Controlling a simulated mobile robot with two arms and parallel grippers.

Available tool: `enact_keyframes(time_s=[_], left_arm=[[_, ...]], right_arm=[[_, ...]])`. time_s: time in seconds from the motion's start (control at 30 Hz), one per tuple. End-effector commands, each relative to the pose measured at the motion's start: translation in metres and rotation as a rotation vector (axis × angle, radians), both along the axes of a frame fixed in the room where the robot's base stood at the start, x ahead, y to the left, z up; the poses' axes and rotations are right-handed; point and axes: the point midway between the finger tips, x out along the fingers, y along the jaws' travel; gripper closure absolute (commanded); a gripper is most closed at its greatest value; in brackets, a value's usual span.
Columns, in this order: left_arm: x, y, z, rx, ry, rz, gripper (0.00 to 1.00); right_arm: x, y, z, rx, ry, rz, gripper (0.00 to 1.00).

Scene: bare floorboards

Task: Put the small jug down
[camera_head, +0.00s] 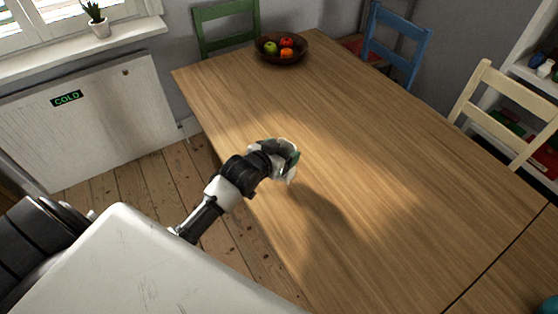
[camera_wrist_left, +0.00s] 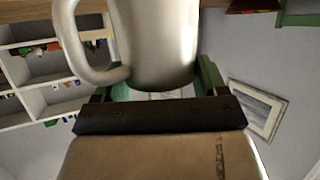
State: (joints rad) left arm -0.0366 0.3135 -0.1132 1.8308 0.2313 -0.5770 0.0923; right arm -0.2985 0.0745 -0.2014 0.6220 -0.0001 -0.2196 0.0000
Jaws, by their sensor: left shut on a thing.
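The small jug (camera_wrist_left: 155,45) is pale and smooth with a loop handle; in the left wrist view it fills the upper middle, handle to the left. My left gripper (camera_head: 285,160) is shut on it; dark and green gripper parts show beside the jug in the wrist view. In the head view the gripper is over the near left part of the wooden table (camera_head: 390,190), and the jug is mostly hidden by the gripper and hard to make out. A shadow falls on the tabletop to the right of the gripper. My right gripper is not in view.
A brown bowl (camera_head: 283,62) of fruit stands at the table's far end. Green (camera_head: 227,27), blue (camera_head: 397,50) and cream (camera_head: 510,110) chairs stand around it. A teal thing (camera_head: 549,305) is cut off at bottom right. The middle of the tabletop is clear.

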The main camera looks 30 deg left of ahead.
Motion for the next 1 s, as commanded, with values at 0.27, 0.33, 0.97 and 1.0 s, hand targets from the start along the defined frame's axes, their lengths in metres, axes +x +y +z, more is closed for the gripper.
enact_keyframes(time_s=[0.27, 0.33, 0.97, 1.0], left_arm=[[-0.006, 0.005, -0.026, -0.002, 0.001, 0.001, 0.74], [-0.006, 0.005, -0.035, -0.002, 0.000, 0.001, 0.74], [-0.006, 0.004, -0.046, 0.000, -0.001, 0.000, 0.02], [-0.006, 0.004, -0.046, 0.000, -0.001, 0.000, 0.02]], right_arm=[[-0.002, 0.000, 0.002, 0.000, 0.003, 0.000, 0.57], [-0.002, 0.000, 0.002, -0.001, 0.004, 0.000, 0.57], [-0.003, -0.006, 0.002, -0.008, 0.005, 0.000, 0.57], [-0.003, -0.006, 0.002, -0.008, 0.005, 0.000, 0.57]])
